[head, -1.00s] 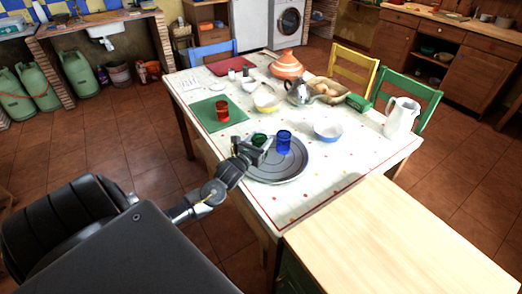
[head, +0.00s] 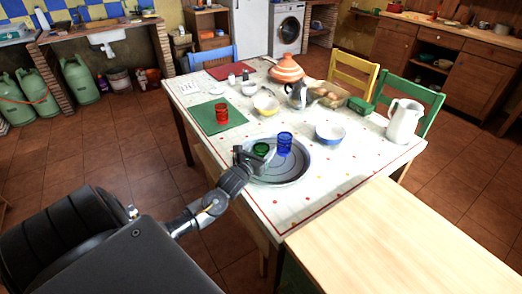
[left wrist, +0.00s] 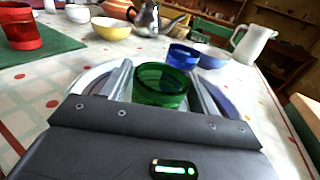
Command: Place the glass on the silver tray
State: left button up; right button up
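The green glass (head: 261,149) stands upright on the left part of the round silver tray (head: 290,178). My left gripper (head: 253,157) is over the tray's left side, its fingers open on either side of the green glass. In the left wrist view the green glass (left wrist: 160,86) is between the two fingers, with narrow gaps beside it. A blue glass (head: 285,143) stands on the tray just right of it, and also shows in the left wrist view (left wrist: 183,56). The base of the green glass is hidden by the gripper. My right gripper is not in view.
A red glass (head: 222,113) stands on a green mat (head: 205,118). A blue-and-white bowl (head: 329,134), a yellow bowl (head: 265,106), a silver teapot (head: 300,95) and a white pitcher (head: 404,121) stand around the tray. A bare wooden counter (head: 400,240) is at front right.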

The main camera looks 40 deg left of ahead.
pick_arm(q)
jog(key=shift+o, duration=0.9)
jog(key=shift+s+r, duration=0.1)
jog(key=shift+r, duration=0.1)
jog(key=s, duration=0.3)
jog(key=s+d, duration=0.1)
jog(key=s, duration=0.3)
jog(key=s+d, duration=0.1)
jog(key=s, duration=0.2)
jog(key=shift+s+f+b, duration=0.1)
jog(key=shift+s+b, duration=0.05)
jog(key=shift+b, duration=0.15)
jog(key=shift+s+d, duration=0.1)
jog(key=shift+s, duration=0.6)
